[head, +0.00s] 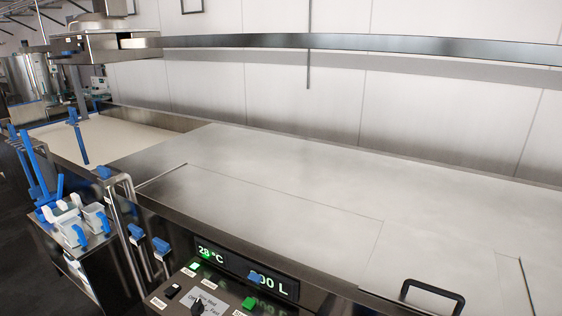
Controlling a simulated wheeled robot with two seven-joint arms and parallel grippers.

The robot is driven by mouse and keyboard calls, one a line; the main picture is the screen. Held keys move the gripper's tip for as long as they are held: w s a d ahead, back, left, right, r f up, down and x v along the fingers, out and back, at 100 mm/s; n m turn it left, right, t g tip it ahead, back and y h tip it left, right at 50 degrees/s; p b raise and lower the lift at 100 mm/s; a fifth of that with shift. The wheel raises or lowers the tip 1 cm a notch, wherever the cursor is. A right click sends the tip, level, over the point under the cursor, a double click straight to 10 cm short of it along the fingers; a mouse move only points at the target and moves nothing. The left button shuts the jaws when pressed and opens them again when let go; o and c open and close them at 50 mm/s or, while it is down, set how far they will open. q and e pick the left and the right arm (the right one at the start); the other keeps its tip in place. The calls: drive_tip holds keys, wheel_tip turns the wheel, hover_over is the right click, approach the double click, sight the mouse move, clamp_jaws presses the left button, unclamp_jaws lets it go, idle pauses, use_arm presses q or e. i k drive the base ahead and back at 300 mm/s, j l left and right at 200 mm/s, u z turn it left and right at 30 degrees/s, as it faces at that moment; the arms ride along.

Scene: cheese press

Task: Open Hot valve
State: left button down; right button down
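Several blue valve handles show at the front left of the steel vat: an upper one (104,172) on top of the bent steel pipes, a lower one (134,233), and another (161,246) just right of it. I cannot read any label that tells which is the Hot valve, nor tell whether each is open or shut. Neither of my grippers is in view.
The steel vat top (300,180) is broad and bare, with a black handle (433,296) at the front right. A control panel (215,290) has a lit display (247,270) reading 28 °C. A cart (85,262) with white containers and blue tools stands left. A steel rail (350,42) runs overhead.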

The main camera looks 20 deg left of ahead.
sight(136, 231)
drive_tip(key=u, duration=1.85)
drive_tip(key=j+z, duration=0.1)
drive_tip(key=z, duration=0.75)
drive_tip(key=i+j+z, duration=0.1)
drive_tip(key=j+z, duration=0.35)
drive_tip(key=j, duration=0.25)
drive_tip(key=j+z, duration=0.45)
drive_tip(key=j, duration=0.2)
